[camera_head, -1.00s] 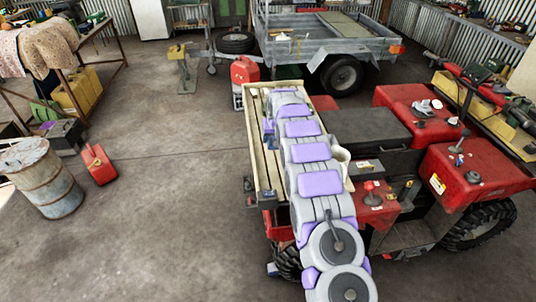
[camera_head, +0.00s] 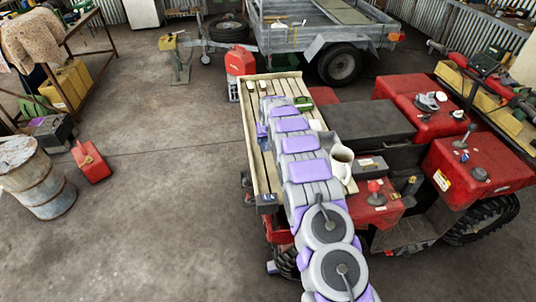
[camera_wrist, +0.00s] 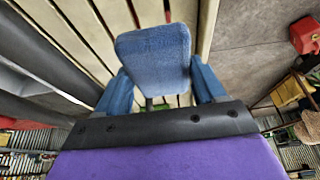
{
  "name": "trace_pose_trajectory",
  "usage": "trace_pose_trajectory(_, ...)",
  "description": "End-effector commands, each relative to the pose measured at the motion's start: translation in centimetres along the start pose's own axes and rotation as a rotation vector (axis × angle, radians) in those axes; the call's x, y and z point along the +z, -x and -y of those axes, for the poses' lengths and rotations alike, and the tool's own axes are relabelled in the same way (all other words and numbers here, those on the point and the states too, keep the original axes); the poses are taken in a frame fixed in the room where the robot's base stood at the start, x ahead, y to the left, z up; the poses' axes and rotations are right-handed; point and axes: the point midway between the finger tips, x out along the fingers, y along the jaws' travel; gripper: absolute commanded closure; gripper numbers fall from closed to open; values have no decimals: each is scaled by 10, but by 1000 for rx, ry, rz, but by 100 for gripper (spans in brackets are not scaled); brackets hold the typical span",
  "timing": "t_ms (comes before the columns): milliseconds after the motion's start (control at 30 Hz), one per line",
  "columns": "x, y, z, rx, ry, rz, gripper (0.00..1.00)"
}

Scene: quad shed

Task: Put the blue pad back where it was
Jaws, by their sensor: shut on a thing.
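The blue pad (camera_wrist: 153,58) fills the upper middle of the wrist view, with a fuzzy, rounded-square face. My gripper (camera_wrist: 162,90) has a blue finger on either side of it and is shut on it. Pale wooden slats of a rack (camera_wrist: 229,22) lie behind the pad, and I cannot tell whether it touches them. In the head view, my purple and grey arm reaches over the slatted rack (camera_head: 253,125). The pad and my fingertips are mostly hidden there by the arm.
A white mug (camera_head: 341,162) stands on the rack's right, close to my arm. Small white blocks (camera_head: 262,84) and a green thing (camera_head: 303,102) lie at its far end. A black seat (camera_head: 367,127) is to the right. Open concrete floor lies left; a red can (camera_head: 240,62) stands beyond.

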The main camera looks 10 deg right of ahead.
Motion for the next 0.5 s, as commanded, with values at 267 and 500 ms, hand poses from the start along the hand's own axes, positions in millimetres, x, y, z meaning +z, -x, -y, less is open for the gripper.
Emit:
trace_pose_trajectory(267, 17, -41, 0, -2, 0, -2, 64)
trace_pose_trajectory(500, 26, -66, -3, -5, -1, -4, 64)
